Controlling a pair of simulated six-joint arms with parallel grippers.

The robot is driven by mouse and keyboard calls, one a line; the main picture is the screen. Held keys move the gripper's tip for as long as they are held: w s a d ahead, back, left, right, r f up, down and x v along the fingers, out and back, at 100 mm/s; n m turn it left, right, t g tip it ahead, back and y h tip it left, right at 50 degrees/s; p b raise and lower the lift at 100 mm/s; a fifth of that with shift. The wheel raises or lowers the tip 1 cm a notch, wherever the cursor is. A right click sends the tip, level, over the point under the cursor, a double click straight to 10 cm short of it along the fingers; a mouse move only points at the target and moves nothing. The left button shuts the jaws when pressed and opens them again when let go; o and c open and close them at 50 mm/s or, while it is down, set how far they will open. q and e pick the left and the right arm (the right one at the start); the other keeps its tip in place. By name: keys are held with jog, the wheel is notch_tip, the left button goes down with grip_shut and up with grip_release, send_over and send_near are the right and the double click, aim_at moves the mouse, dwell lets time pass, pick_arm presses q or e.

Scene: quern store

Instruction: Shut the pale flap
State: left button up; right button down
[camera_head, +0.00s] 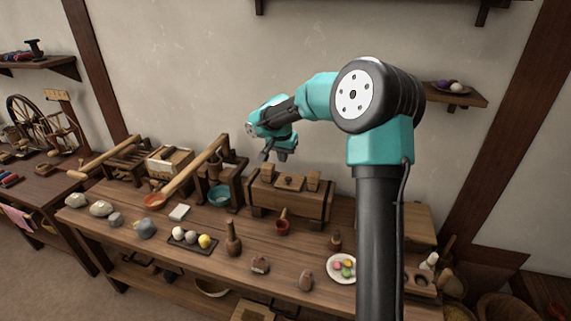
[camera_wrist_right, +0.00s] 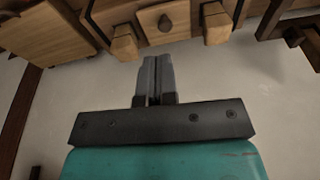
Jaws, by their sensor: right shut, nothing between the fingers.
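A brown wooden chest (camera_head: 285,203) stands against the wall at the back of the bench. A pale panel with a dark knob (camera_head: 289,183), likely the flap, lies between two pale blocks on its upper part. The same panel (camera_wrist_right: 165,22) shows at the top of the right wrist view. I cannot tell whether it is open or shut. My right gripper (camera_head: 279,156) is above the chest, apart from the panel, shut and empty. Its closed fingers (camera_wrist_right: 155,65) point toward the panel in the wrist view. My left gripper is not in view.
A wooden frame with a long beam (camera_head: 198,167) stands left of the chest, over a teal bowl (camera_head: 219,195). A red cup (camera_head: 283,226) and a brown bottle (camera_head: 233,240) stand in front. A shelf (camera_head: 455,97) hangs at right. My right arm hides part of the bench.

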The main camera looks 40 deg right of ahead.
jog(key=m, duration=0.1)
jog(key=r+m+g+y, duration=0.1)
jog(key=r+m+y, duration=0.15)
jog(key=m, duration=1.35)
send_over(289, 178)
jog(key=shift+s+d+f, duration=0.2)
jog(key=shift+s+f, duration=0.1)
jog(key=shift+f, duration=0.05)
jog(key=shift+f, duration=0.1)
jog(key=f, duration=1.3)
jog(key=shift+w+a+f, duration=0.2)
jog(key=shift+f, duration=0.2)
